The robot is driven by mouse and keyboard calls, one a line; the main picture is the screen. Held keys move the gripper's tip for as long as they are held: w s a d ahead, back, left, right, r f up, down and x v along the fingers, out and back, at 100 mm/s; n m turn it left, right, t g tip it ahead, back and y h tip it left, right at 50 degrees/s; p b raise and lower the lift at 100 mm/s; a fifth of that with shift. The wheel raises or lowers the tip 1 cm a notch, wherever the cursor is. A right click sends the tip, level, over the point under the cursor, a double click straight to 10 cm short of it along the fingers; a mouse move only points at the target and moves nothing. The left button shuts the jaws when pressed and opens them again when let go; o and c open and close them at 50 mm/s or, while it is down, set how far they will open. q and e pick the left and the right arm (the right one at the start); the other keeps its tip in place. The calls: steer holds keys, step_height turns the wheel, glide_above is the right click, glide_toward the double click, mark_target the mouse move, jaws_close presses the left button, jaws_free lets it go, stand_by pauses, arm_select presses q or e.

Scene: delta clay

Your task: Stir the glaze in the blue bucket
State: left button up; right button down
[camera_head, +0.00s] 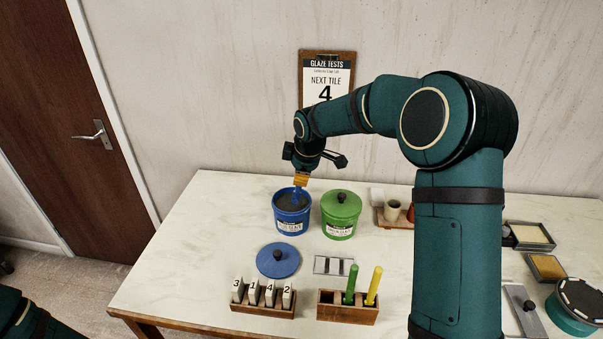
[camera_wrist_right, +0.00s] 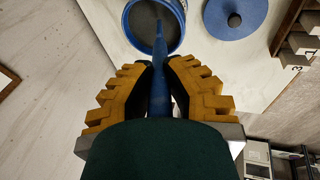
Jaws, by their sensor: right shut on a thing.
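The blue bucket (camera_head: 289,226) stands open on the table, with dark grey glaze inside. Its rim also shows at the top of the right wrist view (camera_wrist_right: 126,22). My right gripper (camera_head: 300,181) is above the bucket, shut on a blue stirring stick (camera_wrist_right: 158,75) that points down into the bucket's mouth. The stick (camera_head: 297,194) is over the glaze; I cannot tell whether its tip is in it. The blue lid (camera_head: 278,263) lies flat on the table in front of the bucket. My left gripper is out of view.
A green lidded bucket (camera_head: 341,219) stands close to the right. In front are a rack of numbered tiles (camera_head: 263,311) and a wooden holder (camera_head: 346,314) with a green and a yellow stick. The table's left side is clear.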

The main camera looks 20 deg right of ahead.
mark_target(296, 192)
steer(key=shift+b+x, duration=1.35)
steer(key=shift+x, duration=1.9)
steer(key=shift+b+x, duration=0.4)
steer(key=shift+x, duration=0.65)
steer(key=shift+w+a, duration=0.15)
steer(key=shift+a, duration=0.05)
